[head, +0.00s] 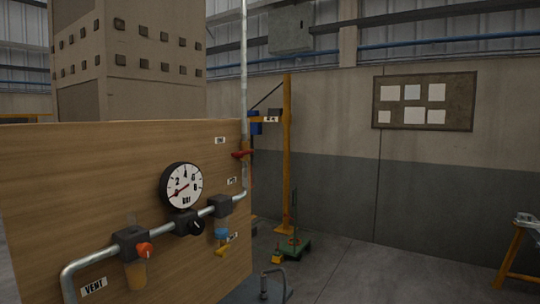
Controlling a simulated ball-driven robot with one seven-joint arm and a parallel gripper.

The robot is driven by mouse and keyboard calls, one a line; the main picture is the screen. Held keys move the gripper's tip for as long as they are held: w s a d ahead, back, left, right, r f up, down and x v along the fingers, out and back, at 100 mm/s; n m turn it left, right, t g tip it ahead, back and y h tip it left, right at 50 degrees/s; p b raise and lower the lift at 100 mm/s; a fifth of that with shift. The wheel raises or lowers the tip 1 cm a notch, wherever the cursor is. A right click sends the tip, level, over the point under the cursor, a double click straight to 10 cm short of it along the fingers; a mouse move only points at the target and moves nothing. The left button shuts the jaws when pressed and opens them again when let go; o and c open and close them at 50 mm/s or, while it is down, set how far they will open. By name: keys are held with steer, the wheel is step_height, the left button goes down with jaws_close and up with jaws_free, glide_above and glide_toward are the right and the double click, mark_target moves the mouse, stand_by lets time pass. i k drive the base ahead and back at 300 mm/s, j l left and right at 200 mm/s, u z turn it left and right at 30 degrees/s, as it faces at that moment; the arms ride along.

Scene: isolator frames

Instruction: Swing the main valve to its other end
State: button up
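A red valve handle (242,154) sits on the vertical grey pipe (244,70) at the right edge of the wooden panel (80,180). The handle lies roughly crosswise to the pipe. The small labels near it are too small to read, so I cannot confirm from them that it is the main valve. My gripper is not in view.
A VENT label (94,287) is at the panel's lower left. A yellow post (287,160) stands behind the panel's right edge, with a green low item (294,246) at its foot. A yellow-legged stand (512,260) is at far right. The floor between is mostly clear.

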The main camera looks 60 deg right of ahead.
mark_target(240, 154)
steer(key=z, duration=1)
